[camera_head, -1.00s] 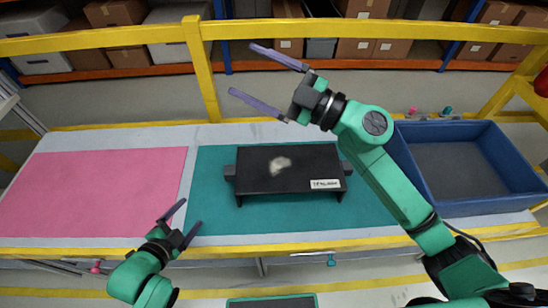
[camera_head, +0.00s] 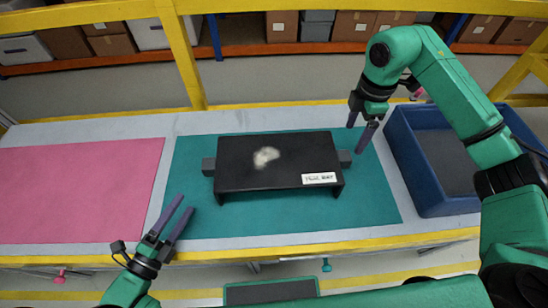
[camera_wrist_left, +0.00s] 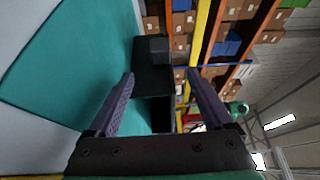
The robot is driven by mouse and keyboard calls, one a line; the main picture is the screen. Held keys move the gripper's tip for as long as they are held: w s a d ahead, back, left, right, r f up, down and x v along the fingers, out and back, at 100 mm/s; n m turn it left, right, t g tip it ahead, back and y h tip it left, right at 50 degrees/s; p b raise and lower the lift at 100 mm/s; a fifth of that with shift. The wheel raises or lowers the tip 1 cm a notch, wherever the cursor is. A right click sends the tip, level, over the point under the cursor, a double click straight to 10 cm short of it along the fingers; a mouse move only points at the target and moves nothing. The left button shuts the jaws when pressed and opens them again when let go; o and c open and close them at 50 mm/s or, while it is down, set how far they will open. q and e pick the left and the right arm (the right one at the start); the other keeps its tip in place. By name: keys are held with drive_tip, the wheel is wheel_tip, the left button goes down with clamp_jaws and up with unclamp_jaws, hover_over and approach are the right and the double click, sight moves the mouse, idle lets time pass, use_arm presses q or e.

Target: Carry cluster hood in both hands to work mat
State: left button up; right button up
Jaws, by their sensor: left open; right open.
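The cluster hood (camera_head: 265,170) is a black box-like cover with short legs, a pale smudge on top and a white label at its front right. It stands on the teal mat (camera_head: 270,222), with a grey lug at each end. My left gripper (camera_head: 186,204) is open and empty, just left of and in front of the left lug (camera_head: 208,166). In the left wrist view the hood (camera_wrist_left: 152,82) shows beyond the open fingers. My right gripper (camera_head: 355,139) is open and points down close to the right lug (camera_head: 345,158); I cannot tell whether they touch.
A pink mat (camera_head: 75,190) lies on the left of the table. A blue bin (camera_head: 400,165) stands at the right, close to my right arm. A yellow rail (camera_head: 183,50) and shelves with boxes are behind the table. The pink mat is clear.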

sight(205, 174)
use_arm(q)
drive_tip(key=x, duration=1.3)
use_arm(e)
wheel_tip(205, 174, down, 13)
drive_tip(key=shift+a+f, duration=0.1)
use_arm(q)
clamp_jaws()
use_arm(e)
clamp_jaws()
use_arm(q)
drive_tip(key=shift+r, duration=0.1)
